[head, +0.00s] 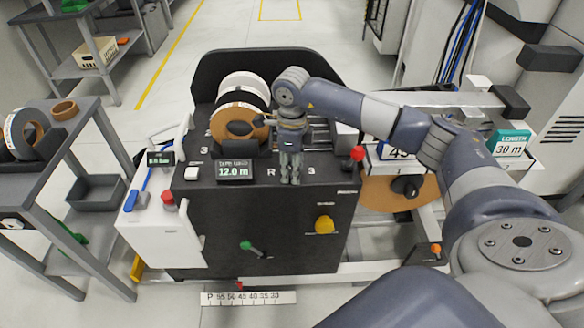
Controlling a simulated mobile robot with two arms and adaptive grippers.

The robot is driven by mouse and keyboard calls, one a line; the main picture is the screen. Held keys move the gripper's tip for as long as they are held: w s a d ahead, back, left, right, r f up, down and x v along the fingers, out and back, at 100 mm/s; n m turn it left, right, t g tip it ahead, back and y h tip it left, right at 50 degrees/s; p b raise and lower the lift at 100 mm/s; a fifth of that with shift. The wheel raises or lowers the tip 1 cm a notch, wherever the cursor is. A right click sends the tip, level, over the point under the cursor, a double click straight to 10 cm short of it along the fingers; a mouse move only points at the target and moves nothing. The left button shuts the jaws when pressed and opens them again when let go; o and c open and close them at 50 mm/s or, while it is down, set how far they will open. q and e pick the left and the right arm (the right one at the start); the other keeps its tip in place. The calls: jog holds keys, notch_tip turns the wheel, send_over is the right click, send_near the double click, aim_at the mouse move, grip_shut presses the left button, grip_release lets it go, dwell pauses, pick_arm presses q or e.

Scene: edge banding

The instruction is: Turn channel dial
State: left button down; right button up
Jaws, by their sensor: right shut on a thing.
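My right gripper (290,178) points straight down at the top of the black machine's panel (330,182), between the printed marks "R" and "3". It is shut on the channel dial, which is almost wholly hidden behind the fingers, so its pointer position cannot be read. A display (235,171) left of the gripper reads 12.0 m. My left gripper is not in view.
Edge-band reels (240,112) stand behind the gripper. A red knob (357,153) is close on its right. A yellow knob (324,224) and a green-tipped lever (247,246) are on the front face. A side table (60,165) stands left.

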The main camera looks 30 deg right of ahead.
jog(key=shift+m, duration=0.9)
jog(key=o, duration=1.1)
notch_tip(320, 180, up, 12)
